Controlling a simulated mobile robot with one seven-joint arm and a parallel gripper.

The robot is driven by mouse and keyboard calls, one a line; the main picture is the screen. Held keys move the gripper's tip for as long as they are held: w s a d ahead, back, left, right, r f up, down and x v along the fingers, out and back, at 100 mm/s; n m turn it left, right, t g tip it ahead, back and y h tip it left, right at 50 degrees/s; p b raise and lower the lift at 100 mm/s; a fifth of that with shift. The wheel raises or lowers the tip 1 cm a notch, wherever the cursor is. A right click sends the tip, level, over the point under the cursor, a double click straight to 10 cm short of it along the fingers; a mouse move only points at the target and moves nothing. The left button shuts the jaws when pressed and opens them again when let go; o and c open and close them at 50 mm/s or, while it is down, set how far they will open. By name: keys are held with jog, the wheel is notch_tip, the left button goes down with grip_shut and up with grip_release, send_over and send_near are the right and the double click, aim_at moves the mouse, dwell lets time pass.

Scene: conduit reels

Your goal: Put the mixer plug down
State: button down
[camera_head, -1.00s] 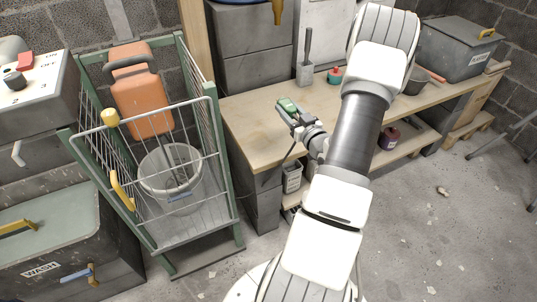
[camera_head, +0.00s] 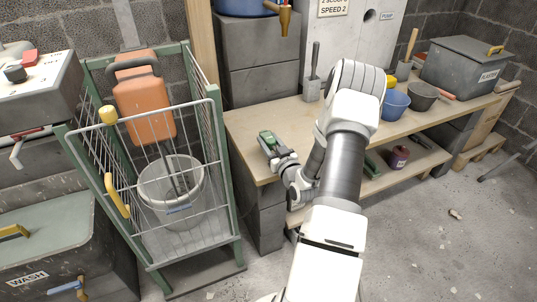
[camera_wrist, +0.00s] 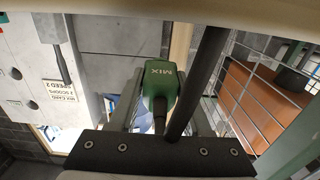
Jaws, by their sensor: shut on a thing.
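The mixer plug (camera_head: 267,139) is green, and in the wrist view the plug (camera_wrist: 160,82) shows the word MIX. My gripper (camera_head: 273,150) is shut on it, with a finger on each side in the wrist view (camera_wrist: 160,112). In the head view the plug appears over the left front part of the wooden bench top (camera_head: 248,124). I cannot tell whether it touches the wood. A thick black cable (camera_wrist: 196,85) runs beside the plug in the wrist view.
A green-framed wire cage cart (camera_head: 213,150) with a bucket and an orange mixer (camera_head: 146,108) stands to the left. Grey blocks (camera_head: 258,72) stand behind.

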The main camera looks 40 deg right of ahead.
jog(key=shift+w+f+b, duration=0.1)
jog(key=shift+f+b, duration=0.8)
jog(key=shift+f, duration=1.15)
jog(key=shift+f, duration=0.55)
jog(key=shift+c, duration=1.8)
grip_release()
jog(key=shift+f, duration=0.2)
jog(key=shift+r, duration=0.1)
jog(key=shift+r, duration=0.35)
jog(key=p+v, duration=0.3)
jog(key=v, duration=0.9)
jog(key=shift+r, duration=0.2)
